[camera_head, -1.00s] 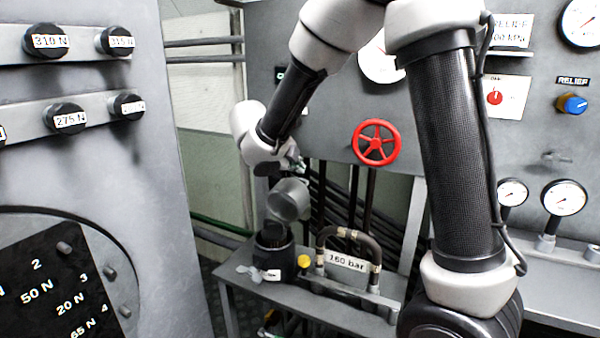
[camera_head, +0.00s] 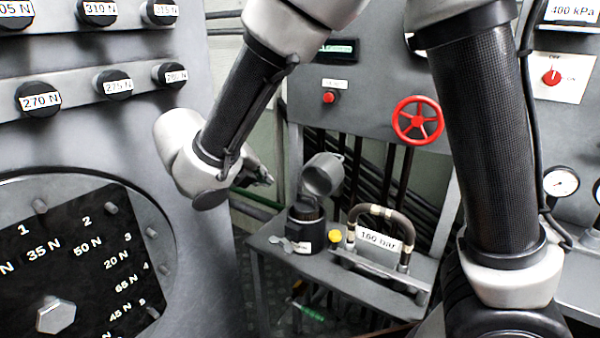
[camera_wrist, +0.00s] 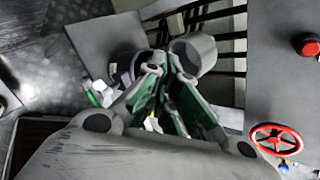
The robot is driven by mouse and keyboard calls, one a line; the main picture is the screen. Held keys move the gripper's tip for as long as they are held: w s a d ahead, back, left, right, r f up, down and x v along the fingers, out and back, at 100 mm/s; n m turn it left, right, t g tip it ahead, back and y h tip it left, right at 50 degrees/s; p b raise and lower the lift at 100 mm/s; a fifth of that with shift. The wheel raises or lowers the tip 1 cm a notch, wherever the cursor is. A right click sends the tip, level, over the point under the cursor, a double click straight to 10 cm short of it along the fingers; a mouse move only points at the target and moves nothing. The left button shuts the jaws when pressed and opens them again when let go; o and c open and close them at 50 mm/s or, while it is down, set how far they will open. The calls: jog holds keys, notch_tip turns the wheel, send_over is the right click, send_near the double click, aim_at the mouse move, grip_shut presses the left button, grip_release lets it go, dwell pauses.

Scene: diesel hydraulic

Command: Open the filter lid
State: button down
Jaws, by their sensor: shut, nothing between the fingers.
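The filter is a dark cylinder (camera_head: 306,228) with a white label on the grey bench. Its grey cup-shaped lid (camera_head: 322,175) stands raised and tilted above and to the right of the body, leaving the dark top exposed. In the wrist view the lid (camera_wrist: 198,50) shows just beyond the fingers, and the filter body is partly hidden behind them. My gripper (camera_head: 264,179) is to the left of the lid, apart from it in the head view. Its fingers (camera_wrist: 165,88) are shut and empty.
A grey wing-shaped piece (camera_head: 289,245) lies at the filter's front left. A yellow cap (camera_head: 334,236) and a hose with a "160 bar" plate (camera_head: 378,240) are to the right. A red handwheel (camera_head: 418,120) is behind. A grey cabinet (camera_head: 190,250) stands close on the left.

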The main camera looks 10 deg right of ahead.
aim_at(327, 172)
jog(key=w+d+f+m, duration=0.1)
jog(key=w+d+m, duration=0.1)
jog(key=d+m, duration=0.1)
jog(key=w+d+f+m+h, duration=0.1)
jog(key=w+d+f+m, duration=0.1)
jog(key=m, duration=0.3)
jog(key=w+d+f+m, duration=0.1)
jog(key=w+d+m, duration=0.2)
jog(key=d+m, duration=0.1)
jog(key=shift+d+f, duration=0.25)
jog(key=shift+d, duration=0.15)
jog(key=shift+w+d+r, duration=0.1)
jog(key=shift+w+d, duration=0.2)
jog(key=shift+w, duration=0.05)
